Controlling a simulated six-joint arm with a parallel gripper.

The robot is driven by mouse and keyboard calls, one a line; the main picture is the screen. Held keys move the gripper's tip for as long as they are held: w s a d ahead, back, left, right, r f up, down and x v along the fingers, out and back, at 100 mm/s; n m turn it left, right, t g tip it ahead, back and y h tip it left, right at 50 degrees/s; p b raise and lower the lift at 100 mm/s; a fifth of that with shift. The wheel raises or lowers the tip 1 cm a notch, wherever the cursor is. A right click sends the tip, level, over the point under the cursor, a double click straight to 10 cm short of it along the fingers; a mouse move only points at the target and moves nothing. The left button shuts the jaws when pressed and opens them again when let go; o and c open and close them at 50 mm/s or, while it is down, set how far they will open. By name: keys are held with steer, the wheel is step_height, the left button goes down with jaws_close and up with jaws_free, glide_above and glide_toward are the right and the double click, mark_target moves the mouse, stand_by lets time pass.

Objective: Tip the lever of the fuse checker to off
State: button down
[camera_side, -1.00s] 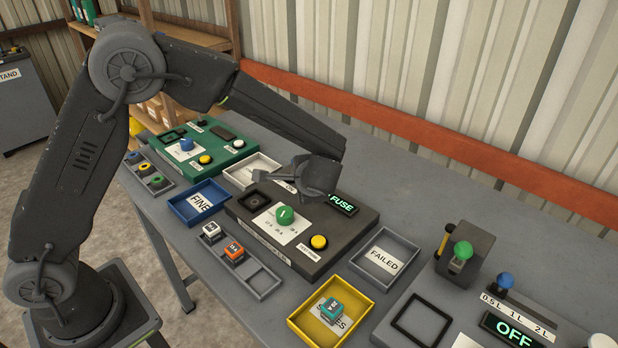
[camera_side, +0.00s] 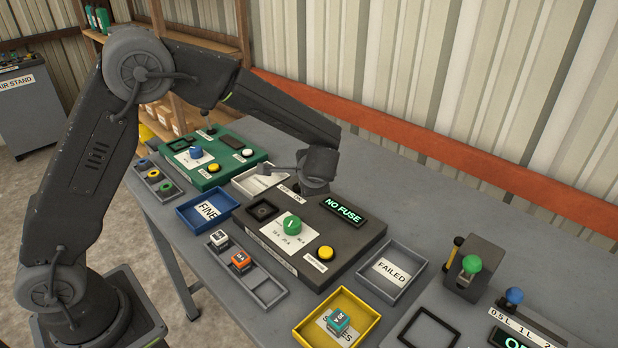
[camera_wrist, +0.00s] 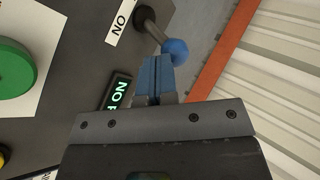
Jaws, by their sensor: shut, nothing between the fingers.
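The fuse checker (camera_side: 350,238) is a dark grey box with a green knob (camera_side: 292,225), a yellow button and a lit display (camera_side: 344,210) reading NO FUSE. Its lever shows in the wrist view as a dark stem with a blue ball (camera_wrist: 176,51), leaning toward the wall side. In the side view the lever is hidden by my wrist. My gripper (camera_wrist: 157,60) is shut and empty, its blue fingertips close beside the ball; I cannot tell whether they touch it. In the side view my gripper (camera_side: 316,184) is over the checker's back edge, its fingertips not clear.
A green device (camera_side: 215,166) stands behind left. Trays marked FINE (camera_side: 183,214) and FAILED (camera_side: 366,286), a yellow tray (camera_side: 302,330) and a fuse rack (camera_side: 270,292) surround the checker. Another lever device (camera_side: 484,252) stands right. An orange rail (camera_side: 440,160) runs along the wall.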

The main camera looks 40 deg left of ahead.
steer(key=shift+a, duration=0.2)
steer(key=shift+a+r+n+h, duration=0.2)
steer(key=shift+a+r+h, duration=0.1)
steer(key=shift+a+h, duration=0.25)
steer(key=shift+a+r+n+h, duration=0.25)
steer(key=shift+a+h, duration=0.2)
steer(key=shift+h, duration=0.2)
steer(key=shift+a+r+n+g+h, duration=0.2)
steer(key=shift+a+n+g+h, duration=0.1)
steer(key=shift+a+h, duration=0.65)
steer(key=shift+a, duration=1)
steer(key=shift+r, duration=0.2)
